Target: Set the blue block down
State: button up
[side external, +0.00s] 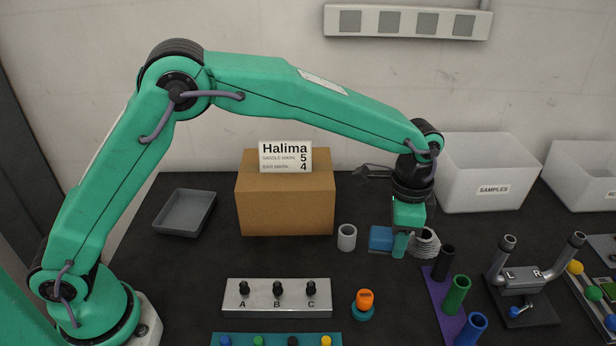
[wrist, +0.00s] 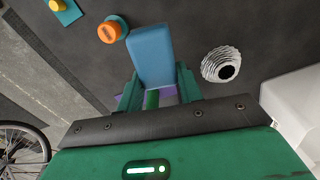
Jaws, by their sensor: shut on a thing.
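The blue block (side external: 381,238) is near the dark table, just left of my gripper's fingers. My gripper (side external: 399,243) points down and is shut on it. In the wrist view the block (wrist: 152,50) extends away from between the two green fingertips (wrist: 158,85), which hold its near end. The other end is free. I cannot tell whether its underside touches the table.
A white ribbed piece (side external: 428,243) stands just right of the block, and a grey cylinder (side external: 346,237) to its left. An orange knob (side external: 364,299) and a purple rack (side external: 441,302) with tubes are in front. A cardboard box (side external: 285,205) is behind left.

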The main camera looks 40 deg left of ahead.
jog(key=w+a+m, duration=0.9)
jog(key=w+m, duration=0.3)
jog(key=m, duration=0.8)
jog(key=shift+w+m, duration=0.3)
jog(key=shift+w, duration=0.05)
jog(key=shift+a, duration=0.1)
send_over(374, 201)
notch_tip(374, 201, down, 7)
dwell(0.4)
jog(key=shift+f, duration=2)
jog(key=shift+f, duration=0.15)
